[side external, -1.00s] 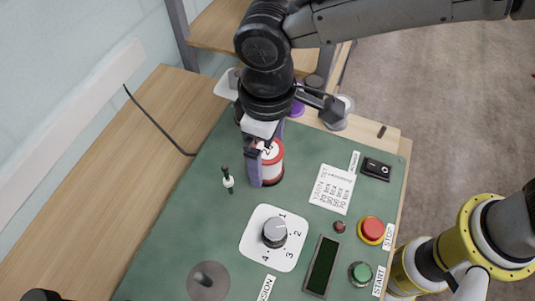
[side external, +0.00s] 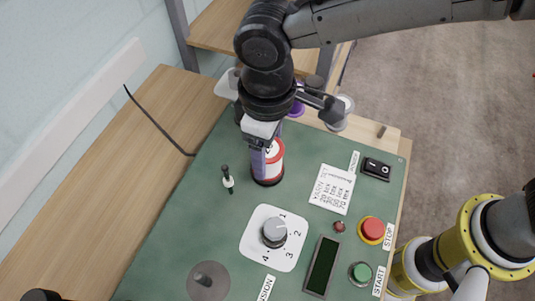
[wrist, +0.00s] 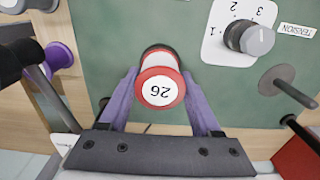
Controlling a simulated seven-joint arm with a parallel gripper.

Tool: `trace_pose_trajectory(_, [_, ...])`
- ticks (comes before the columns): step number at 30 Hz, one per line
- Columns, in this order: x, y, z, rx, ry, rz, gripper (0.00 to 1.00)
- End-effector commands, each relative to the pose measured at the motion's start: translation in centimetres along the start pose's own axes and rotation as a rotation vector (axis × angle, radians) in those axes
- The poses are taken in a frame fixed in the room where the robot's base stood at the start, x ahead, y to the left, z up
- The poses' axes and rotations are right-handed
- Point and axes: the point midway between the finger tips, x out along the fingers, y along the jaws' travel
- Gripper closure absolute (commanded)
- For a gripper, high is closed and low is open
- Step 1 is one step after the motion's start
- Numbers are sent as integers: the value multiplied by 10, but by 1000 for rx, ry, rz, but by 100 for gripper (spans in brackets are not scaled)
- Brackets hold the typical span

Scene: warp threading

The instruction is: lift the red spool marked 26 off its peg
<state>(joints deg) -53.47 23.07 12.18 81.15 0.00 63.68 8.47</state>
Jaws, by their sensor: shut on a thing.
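The red spool marked 26 (side external: 272,158) is a white cylinder with red rims and a dark base at its foot. It stands upright at the upper part of the green panel in the side view. In the wrist view, its white top with the number 26 (wrist: 160,91) faces the camera, upside down. My gripper (side external: 266,165) reaches down over it from above. In the wrist view, the purple fingers of my gripper (wrist: 160,78) lie on either side of the spool, shut on it. The peg is hidden, and I cannot tell whether the spool is clear of its base.
A black toggle switch (side external: 228,181) stands close left of the spool. A tension dial (side external: 274,232) is below it and a yarn label (side external: 332,189) to the right. A purple spool (side external: 297,108) and a grey-white spool (side external: 342,110) stand behind my gripper. A bare peg plate (side external: 208,281) is at lower left.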

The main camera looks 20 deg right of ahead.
Motion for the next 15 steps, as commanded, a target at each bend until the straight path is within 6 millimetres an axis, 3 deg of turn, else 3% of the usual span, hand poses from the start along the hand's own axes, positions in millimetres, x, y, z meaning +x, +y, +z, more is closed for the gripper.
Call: trace_pose_trajectory(15, [-34,0,0,0,3,0,75])
